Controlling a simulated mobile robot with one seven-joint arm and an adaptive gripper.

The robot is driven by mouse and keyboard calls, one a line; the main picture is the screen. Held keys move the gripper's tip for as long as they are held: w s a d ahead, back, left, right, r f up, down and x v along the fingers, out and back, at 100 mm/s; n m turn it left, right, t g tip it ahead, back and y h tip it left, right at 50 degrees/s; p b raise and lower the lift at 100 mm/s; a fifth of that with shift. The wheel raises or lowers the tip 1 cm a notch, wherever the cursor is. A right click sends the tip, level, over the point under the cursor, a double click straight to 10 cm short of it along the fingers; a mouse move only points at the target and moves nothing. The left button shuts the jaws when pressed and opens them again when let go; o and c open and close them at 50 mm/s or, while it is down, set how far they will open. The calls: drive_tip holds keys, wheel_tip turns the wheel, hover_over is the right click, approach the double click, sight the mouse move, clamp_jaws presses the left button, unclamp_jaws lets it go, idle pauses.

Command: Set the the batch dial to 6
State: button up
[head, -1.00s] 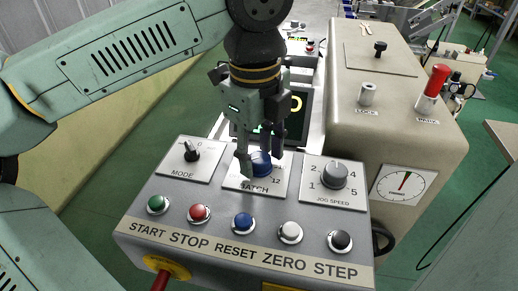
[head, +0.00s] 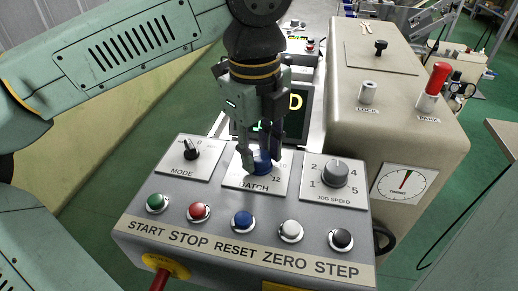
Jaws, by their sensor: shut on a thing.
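The batch dial (head: 262,161) is a blue knob on a white plate (head: 250,183) marked BATCH, in the middle of the sloped grey control panel. My gripper (head: 261,168) points down over it, with its fingers on either side of the knob, shut on it. The fingers hide most of the knob and much of its scale. A "12" shows at the lower right of the plate. The knob's pointer is hidden, so I cannot tell its setting.
The mode dial (head: 191,152) stands to the left and the jog speed dial (head: 335,173) to the right, both close. A row of push buttons, including the blue reset (head: 243,221), runs below. A dark display (head: 298,110) stands behind my gripper.

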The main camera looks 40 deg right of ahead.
drive_tip(key=m+b, duration=0.1)
drive_tip(key=m, duration=0.8)
drive_tip(key=shift+m+b, duration=0.3)
drive_tip(key=m, duration=0.4)
drive_tip(key=shift+d+m+g, duration=0.1)
drive_tip(key=shift+m+g, duration=0.2)
drive_tip(key=m, duration=0.4)
drive_tip(key=shift+y, duration=0.3)
drive_tip(key=shift+c, duration=0.2)
drive_tip(key=shift+m, duration=0.3)
drive_tip(key=o, duration=1.2)
drive_tip(key=shift+r, duration=0.1)
